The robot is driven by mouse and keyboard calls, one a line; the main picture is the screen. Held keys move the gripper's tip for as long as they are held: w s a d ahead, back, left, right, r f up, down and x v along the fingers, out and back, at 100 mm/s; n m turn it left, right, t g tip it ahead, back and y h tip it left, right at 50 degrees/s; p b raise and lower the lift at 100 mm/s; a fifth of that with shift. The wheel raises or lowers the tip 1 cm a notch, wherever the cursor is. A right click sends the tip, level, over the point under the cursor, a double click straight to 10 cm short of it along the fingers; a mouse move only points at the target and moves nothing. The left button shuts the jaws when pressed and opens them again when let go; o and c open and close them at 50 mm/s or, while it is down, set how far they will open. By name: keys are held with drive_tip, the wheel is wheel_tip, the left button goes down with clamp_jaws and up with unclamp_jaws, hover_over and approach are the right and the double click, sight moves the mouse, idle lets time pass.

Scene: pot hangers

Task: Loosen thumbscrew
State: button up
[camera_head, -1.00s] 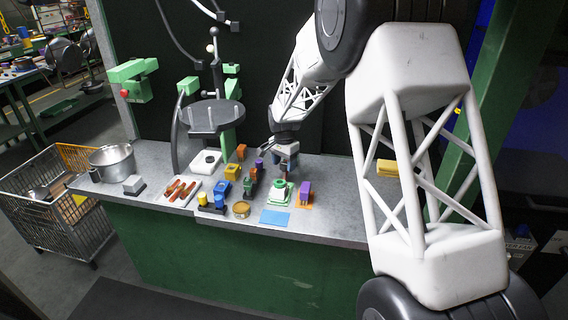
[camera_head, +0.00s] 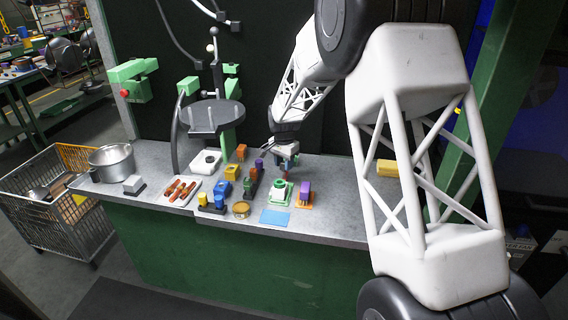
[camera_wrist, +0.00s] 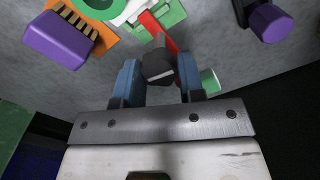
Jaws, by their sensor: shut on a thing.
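My gripper (camera_wrist: 157,62) has two blue fingers, and it also shows in the head view (camera_head: 287,160). The fingers are closed about a dark grey block-like knob (camera_wrist: 158,66), which may be the thumbscrew. A red bar (camera_wrist: 152,24) runs beside and behind the knob toward a green-and-white fixture (camera_wrist: 165,14). In the head view the green fixture (camera_head: 281,194) stands on the bench in front of my gripper. The contact between the fingers and the knob is partly hidden.
A purple block (camera_wrist: 55,40) on an orange base (camera_wrist: 106,38) stands close by. A dark piece with a purple knob (camera_wrist: 271,22) is on the other side. Blue, yellow and orange fixtures crowd the bench left of my gripper. A yellow block (camera_head: 387,167) lies to the right.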

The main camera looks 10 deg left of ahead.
drive_tip(key=n, duration=1)
drive_tip(key=shift+r, duration=0.1)
drive_tip(key=n, duration=0.4)
drive_tip(key=shift+n, duration=0.3)
drive_tip(key=n, duration=0.5)
idle(0.4)
drive_tip(key=o, duration=0.9)
drive_tip(key=shift+o, duration=0.2)
